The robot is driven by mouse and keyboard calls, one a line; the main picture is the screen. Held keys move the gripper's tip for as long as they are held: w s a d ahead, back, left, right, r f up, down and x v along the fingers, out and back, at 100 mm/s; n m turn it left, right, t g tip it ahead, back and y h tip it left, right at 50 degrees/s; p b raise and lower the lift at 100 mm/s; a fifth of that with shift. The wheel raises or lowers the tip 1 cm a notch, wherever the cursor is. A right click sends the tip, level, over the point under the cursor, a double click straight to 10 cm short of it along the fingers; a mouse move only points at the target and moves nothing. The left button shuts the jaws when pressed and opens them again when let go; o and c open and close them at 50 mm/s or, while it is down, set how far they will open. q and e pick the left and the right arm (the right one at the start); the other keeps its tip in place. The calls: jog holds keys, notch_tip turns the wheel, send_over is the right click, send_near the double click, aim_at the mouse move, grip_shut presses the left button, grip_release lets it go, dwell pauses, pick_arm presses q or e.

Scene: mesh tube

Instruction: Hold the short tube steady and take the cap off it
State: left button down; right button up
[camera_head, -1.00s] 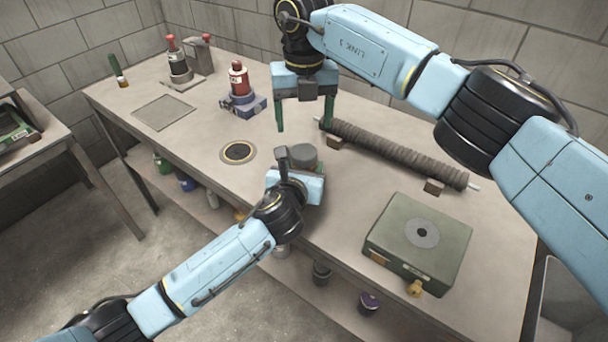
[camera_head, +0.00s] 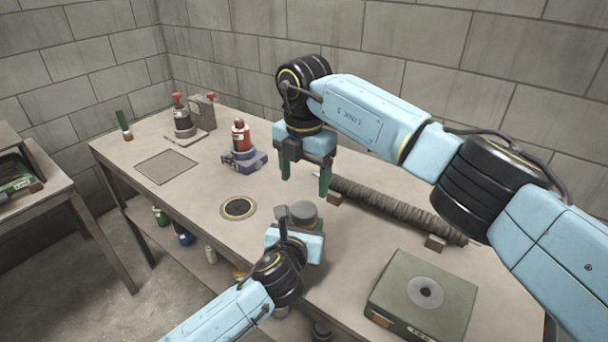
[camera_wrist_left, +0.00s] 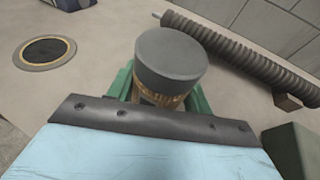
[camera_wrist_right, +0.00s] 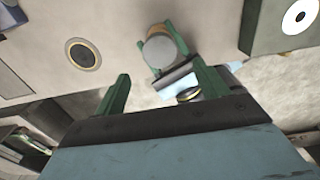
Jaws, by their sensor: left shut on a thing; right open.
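The short tube (camera_wrist_left: 157,98) shows in the left wrist view as a tan body between green fingers. A round grey cap (camera_wrist_left: 170,52) sits on its top; the cap also shows in the head view (camera_head: 304,210) and in the right wrist view (camera_wrist_right: 160,50). My left gripper (camera_wrist_left: 160,88) is shut around the tube below the cap and holds it upright near the table's front edge. My right gripper (camera_head: 305,190) is open and empty, pointing down above and just behind the cap. Its two green fingers (camera_wrist_right: 158,90) are apart in the right wrist view, with the cap beyond them.
A long ribbed roll (camera_head: 395,207) lies on small blocks behind, to the right. A green box (camera_head: 388,300) with a round disc stands at front right. A ringed disc (camera_head: 238,208) is set in the table at left. A red-topped device (camera_head: 240,140) stands farther back.

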aim_at(304, 208)
notch_tip(304, 208, down, 8)
jog(key=shift+r, duration=0.1)
dwell(0.4)
jog(key=c, duration=1)
jog(key=n, duration=0.4)
jog(key=shift+n, duration=0.4)
jog(key=n, duration=0.5)
jog(key=shift+w+r+n, duration=0.1)
jog(key=shift+n, duration=0.3)
jog(key=n, duration=0.5)
jog(key=shift+n, duration=0.3)
jog(key=n, duration=0.5)
jog(key=shift+n, duration=0.3)
jog(key=shift+a, duration=0.1)
